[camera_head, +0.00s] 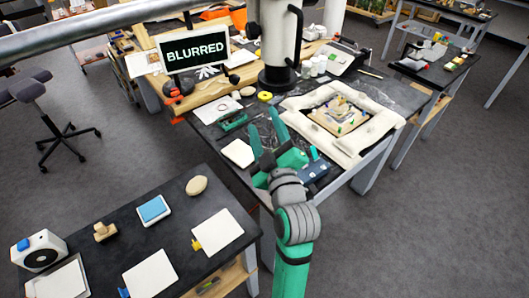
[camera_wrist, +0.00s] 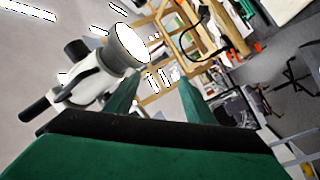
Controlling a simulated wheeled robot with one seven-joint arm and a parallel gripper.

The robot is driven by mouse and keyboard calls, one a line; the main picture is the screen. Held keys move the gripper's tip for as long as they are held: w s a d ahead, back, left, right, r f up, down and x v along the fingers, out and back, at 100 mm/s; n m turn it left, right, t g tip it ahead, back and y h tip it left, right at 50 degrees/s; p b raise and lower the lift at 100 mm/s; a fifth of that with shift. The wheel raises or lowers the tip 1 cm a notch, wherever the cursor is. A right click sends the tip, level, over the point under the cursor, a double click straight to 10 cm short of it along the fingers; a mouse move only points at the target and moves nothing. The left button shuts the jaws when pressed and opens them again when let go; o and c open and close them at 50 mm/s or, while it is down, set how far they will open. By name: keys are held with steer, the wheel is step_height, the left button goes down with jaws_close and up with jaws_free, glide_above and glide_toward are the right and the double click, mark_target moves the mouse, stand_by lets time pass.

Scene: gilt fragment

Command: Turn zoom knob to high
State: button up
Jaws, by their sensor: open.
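A white microscope-like instrument (camera_head: 278,35) stands on a round black base (camera_head: 277,78) at the back of the middle table; its top is cut off in the head view. In the wrist view its white head (camera_wrist: 95,75) is tilted, with a bright round end and dark knob-like parts (camera_wrist: 77,50) at the left. I cannot tell which one is the zoom knob. My green gripper (camera_head: 265,132) is open and empty over the near side of that table, apart from the instrument. Its fingers (camera_wrist: 160,78) point up in the wrist view, right of the white head.
A screen (camera_head: 191,51) reading "BLURRED" stands left of the instrument. A padded white tray (camera_head: 380,125) with a fragment lies to the right. The near left table (camera_head: 110,215) holds white pads, a blue-topped block and a white device. A grey bar crosses the top.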

steer(key=s+f+m+h, duration=0.1)
steer(key=s+f+m, duration=0.1)
steer(key=f, duration=0.3)
steer(key=shift+s+f, duration=0.25)
steer(key=shift+s, duration=0.25)
steer(key=shift+a+m, duration=0.1)
steer(key=shift+m, duration=0.2)
